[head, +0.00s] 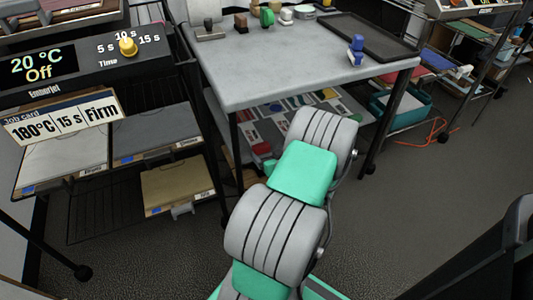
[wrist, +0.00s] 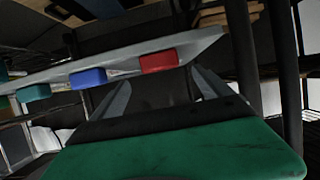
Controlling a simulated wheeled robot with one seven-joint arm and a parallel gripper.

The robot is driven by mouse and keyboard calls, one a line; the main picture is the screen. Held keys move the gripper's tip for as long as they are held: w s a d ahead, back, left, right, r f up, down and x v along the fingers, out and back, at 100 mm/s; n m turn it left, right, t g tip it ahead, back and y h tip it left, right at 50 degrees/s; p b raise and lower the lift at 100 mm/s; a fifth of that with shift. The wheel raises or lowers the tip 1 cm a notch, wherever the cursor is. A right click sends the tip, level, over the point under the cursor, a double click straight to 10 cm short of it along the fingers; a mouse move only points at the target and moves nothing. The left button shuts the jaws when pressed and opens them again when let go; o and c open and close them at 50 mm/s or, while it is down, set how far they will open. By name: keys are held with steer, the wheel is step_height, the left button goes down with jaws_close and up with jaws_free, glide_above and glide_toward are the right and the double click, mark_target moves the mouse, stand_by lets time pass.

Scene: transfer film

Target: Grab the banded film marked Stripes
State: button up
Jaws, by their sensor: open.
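Several flat printed sheets (head: 295,112) in red, white, green and dark colours lie on the lower shelf under the grey table. They are small and partly hidden by my arm, and I cannot read any marking or tell which is the film marked Stripes. In the wrist view, my gripper (wrist: 162,88) is open with nothing between its fingers. A light shelf edge (wrist: 205,42) crosses ahead of it, with a red block (wrist: 158,61), a blue block (wrist: 88,78) and a teal block (wrist: 33,92) along it. The red block is nearest the fingers. In the head view my gripper is hidden behind my arm.
The grey table (head: 290,62) carries stamps, a green roll (head: 267,17), a blue item (head: 356,50) and a dark tray (head: 370,37). Its legs flank the lower shelf. A rack with a job card (head: 62,117) stands left. A teal bin (head: 402,105) is right. Floor at right is mostly clear.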

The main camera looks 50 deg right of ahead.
mark_target(262, 148)
steer(key=b+x, duration=0.2)
steer(key=x, duration=0.4)
steer(key=shift+w+f, duration=0.15)
steer(key=shift+w, duration=0.1)
steer(key=shift+w+d+f, duration=0.1)
steer(key=shift+w+d, duration=0.2)
steer(key=shift+w, duration=0.15)
